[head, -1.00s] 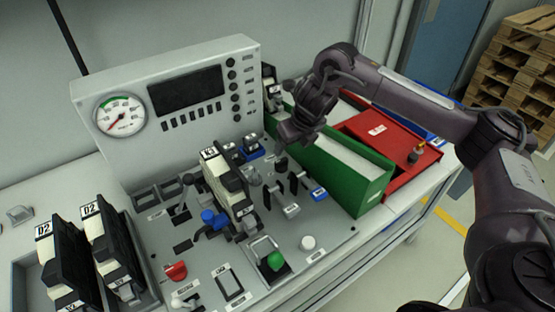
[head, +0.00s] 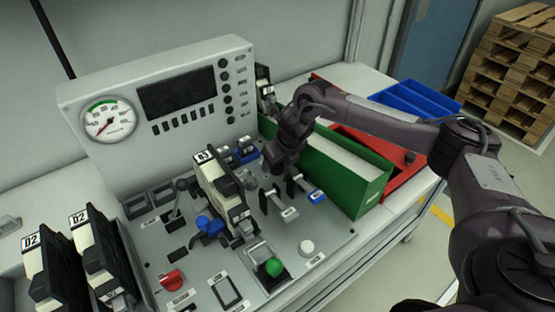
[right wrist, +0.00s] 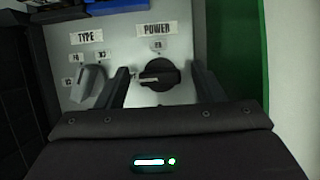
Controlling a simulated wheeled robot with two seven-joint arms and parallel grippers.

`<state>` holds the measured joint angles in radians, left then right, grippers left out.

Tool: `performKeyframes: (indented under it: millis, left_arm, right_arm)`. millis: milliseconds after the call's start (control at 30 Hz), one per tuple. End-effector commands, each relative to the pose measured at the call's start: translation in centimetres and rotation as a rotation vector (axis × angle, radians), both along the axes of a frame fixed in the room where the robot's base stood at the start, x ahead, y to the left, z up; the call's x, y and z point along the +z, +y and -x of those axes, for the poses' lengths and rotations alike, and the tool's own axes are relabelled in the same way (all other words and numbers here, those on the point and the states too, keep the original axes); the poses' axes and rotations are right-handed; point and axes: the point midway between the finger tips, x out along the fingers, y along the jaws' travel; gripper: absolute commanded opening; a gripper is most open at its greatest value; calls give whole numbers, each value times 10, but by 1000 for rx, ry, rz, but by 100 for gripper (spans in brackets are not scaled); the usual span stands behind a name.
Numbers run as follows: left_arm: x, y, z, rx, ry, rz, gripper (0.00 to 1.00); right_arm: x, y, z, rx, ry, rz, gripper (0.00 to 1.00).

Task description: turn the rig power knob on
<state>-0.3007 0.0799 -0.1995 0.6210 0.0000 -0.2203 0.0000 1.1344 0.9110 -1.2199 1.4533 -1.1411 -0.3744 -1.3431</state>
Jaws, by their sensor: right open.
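The black power knob (right wrist: 158,75) sits on the grey panel under a POWER label (right wrist: 156,29) in the right wrist view. Its pointer lies sideways, toward the left. My right gripper (right wrist: 163,78) is open, with one finger on each side of the knob; I cannot tell whether they touch it. In the head view my right gripper (head: 277,165) is lowered over the panel's back right part and hides the knob. A grey TYPE knob (right wrist: 88,84) stands left of the left finger. My left gripper is not in view.
A green bin (head: 345,175) stands just right of the panel, with a red tray (head: 400,178) and blue bin (head: 420,100) beyond. A tall breaker-like unit (head: 222,190), levers and a green button (head: 273,267) crowd the panel left and in front.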

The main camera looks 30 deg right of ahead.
Motion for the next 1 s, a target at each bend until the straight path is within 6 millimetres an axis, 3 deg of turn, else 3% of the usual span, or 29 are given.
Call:
performKeyframes:
  millis: [133,467,767,1000]
  left_arm:
    - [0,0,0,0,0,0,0]
    - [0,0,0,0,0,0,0]
    - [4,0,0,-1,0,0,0]
    - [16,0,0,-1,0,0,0]
  right_arm:
    - [0,0,0,0,0,0,60]
    - [0,0,0,0,0,-1,17]
    - [1,1,0,-35,1,0,17]
    - [3,2,0,-167,1,-1,17]
